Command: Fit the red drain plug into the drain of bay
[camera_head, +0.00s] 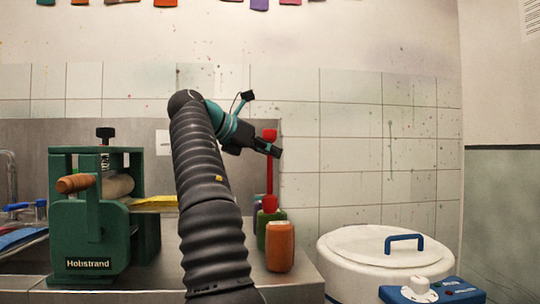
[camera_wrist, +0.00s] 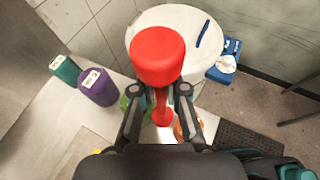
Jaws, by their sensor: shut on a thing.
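The red drain plug (camera_head: 270,176) is upright in the head view, with a cylindrical knob on top, a thin stem and a wider lower end. In the wrist view its red knob (camera_wrist: 158,52) is large and close, and the stem runs down between the fingers. My gripper (camera_head: 274,151) is shut on the plug just below the knob; the wrist view shows its two fingers (camera_wrist: 162,92) on either side. The plug's lower end is in front of bottles, and I cannot tell whether it touches anything. No drain is visible in either view.
A green press (camera_head: 85,225) stands left on the counter, beside a sink edge with blue-handled items. Orange (camera_head: 280,246) and green (camera_head: 268,222) bottles stand close under the plug; a purple bottle (camera_wrist: 98,88) is nearby. A white lidded bucket (camera_head: 345,262) is at right.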

